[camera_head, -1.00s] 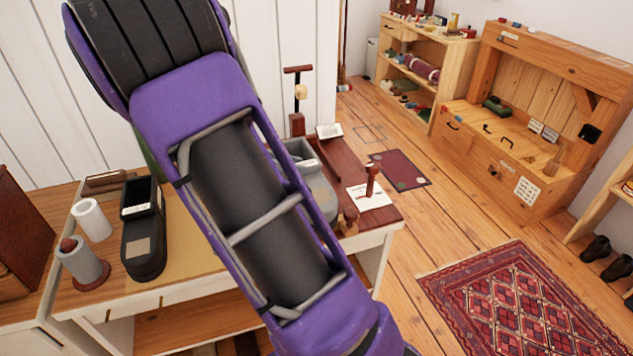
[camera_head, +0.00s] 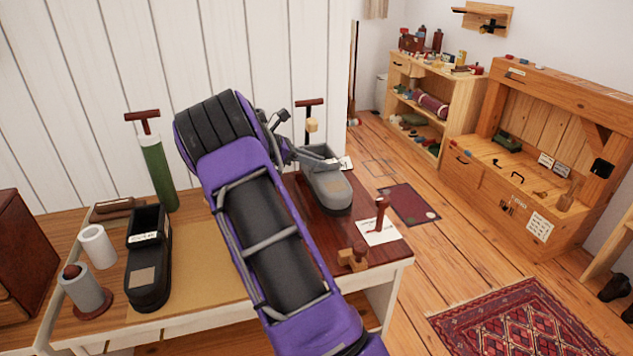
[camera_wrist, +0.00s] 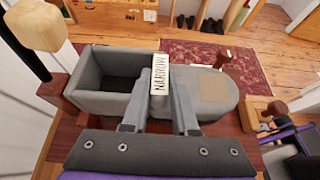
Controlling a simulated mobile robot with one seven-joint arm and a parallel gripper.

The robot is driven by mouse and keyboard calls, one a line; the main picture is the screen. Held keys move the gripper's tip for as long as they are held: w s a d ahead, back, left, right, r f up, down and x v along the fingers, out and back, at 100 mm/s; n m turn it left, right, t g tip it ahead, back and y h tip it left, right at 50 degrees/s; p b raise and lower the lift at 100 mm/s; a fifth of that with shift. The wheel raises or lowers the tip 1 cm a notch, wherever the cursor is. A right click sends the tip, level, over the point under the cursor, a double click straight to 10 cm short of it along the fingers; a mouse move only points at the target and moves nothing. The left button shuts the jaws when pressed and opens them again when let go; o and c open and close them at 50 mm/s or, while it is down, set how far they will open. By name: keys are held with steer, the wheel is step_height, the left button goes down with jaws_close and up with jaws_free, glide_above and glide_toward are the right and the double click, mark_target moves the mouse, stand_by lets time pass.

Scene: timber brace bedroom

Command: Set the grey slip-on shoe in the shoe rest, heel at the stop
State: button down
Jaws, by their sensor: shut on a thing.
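The grey slip-on shoe (camera_head: 331,190) is over the dark red wooden board at the right end of the table, its toe towards me in the head view. In the wrist view the shoe (camera_wrist: 218,98) has its open heel end at left and its rounded toe at right, with a white "NARROW" label across the middle. My gripper (camera_wrist: 158,103) is shut on the shoe near that label.
A post with a light wooden knob (camera_head: 311,125) stands close behind the shoe; the knob (camera_wrist: 37,25) is near its heel in the wrist view. A wooden block (camera_head: 353,259) and a red-handled tool (camera_head: 381,215) are in front right. A black shoe (camera_head: 149,262) stands left.

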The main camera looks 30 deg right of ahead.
mark_target(310, 178)
steer(key=shift+a+f+b, duration=0.1)
steer(key=shift+f+b, duration=0.3)
steer(key=shift+f, duration=2.5)
steer(key=c, duration=0.7)
jaws_free()
steer(key=shift+f, duration=0.2)
steer(key=shift+r, duration=0.2)
steer(key=p+v, duration=0.1)
steer(key=v, duration=1.1)
